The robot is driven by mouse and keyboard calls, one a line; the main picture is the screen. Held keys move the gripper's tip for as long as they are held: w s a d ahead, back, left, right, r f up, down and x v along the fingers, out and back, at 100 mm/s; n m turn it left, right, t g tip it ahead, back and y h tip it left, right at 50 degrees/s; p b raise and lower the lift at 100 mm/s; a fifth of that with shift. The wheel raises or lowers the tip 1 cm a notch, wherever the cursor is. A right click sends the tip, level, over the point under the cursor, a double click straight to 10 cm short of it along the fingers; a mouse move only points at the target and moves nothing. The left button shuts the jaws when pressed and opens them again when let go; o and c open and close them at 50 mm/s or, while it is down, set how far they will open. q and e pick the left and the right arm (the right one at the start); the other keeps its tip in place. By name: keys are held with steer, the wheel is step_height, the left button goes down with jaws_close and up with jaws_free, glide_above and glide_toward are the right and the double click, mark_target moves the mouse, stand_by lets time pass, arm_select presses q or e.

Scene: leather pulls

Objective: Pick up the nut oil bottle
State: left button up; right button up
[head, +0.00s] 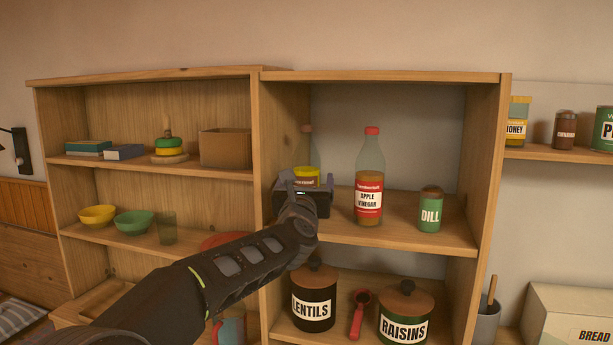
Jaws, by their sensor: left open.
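A clear glass bottle with a yellow label and a brown cap (306,165) stands upright on the middle shelf of the right-hand cabinet, near its left wall. Its lower part is hidden by my gripper and the label's words cannot be read, so I cannot confirm it is the nut oil. My left gripper (303,187) is open, directly in front of this bottle's lower part in the head view. Whether the fingers are around the bottle or short of it cannot be told. My right gripper is not in view.
An apple vinegar bottle (369,180) with a red cap stands close on the right, then a green dill jar (430,210). Below are a lentils canister (314,298), a red scoop (359,312) and a raisins canister (405,314). The cabinet's left divider (272,130) is close.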

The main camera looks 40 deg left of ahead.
arm_select(q)
steer(key=shift+c, duration=0.5)
jaws_close()
stand_by(0.8)
steer(key=shift+r, duration=0.1)
